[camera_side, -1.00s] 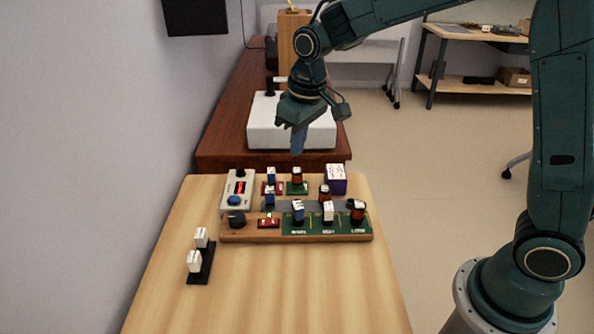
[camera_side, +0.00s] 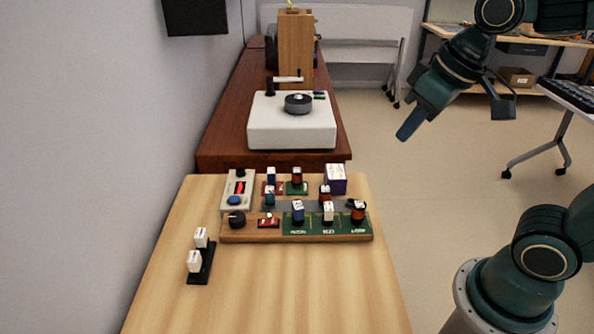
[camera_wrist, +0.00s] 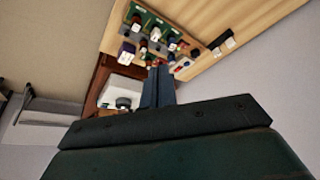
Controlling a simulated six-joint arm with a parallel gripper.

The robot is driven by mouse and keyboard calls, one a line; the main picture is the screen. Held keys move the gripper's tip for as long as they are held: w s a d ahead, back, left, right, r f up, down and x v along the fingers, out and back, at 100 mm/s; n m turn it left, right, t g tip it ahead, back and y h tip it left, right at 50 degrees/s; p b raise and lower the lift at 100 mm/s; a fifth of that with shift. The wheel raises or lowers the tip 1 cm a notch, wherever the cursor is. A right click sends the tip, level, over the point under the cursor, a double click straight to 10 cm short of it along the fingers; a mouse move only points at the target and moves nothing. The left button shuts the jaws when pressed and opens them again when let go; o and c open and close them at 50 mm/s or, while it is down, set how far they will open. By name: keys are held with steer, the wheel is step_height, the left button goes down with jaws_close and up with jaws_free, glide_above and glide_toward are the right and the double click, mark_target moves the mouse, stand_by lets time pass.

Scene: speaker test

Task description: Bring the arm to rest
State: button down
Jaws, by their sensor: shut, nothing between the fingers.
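My gripper (camera_side: 408,126) is in the upper right of the side view, in the air over the floor, to the right of the light wooden table (camera_side: 270,300). Its blue fingers are together and hold nothing. In the wrist view the shut fingers (camera_wrist: 157,84) point toward the table, and the dark gripper body fills the lower part. The wooden test board (camera_side: 330,239) lies on the table, apart from the gripper. It carries several small blue, white and dark red parts on green, grey and red plates.
A grey box with a blue button (camera_side: 235,201) stands at the board's left. A black holder (camera_side: 201,270) with two white blocks is on the left of the table. Behind is a dark red-brown bench (camera_side: 225,133) with a white box (camera_side: 290,133).

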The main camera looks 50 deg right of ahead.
steer(key=s+f+t, duration=0.1)
steer(key=s, duration=0.5)
steer(key=shift+s+d+f+m, duration=0.15)
steer(key=shift+s+d+m, duration=0.15)
steer(key=shift+d, duration=0.15)
stand_by(0.6)
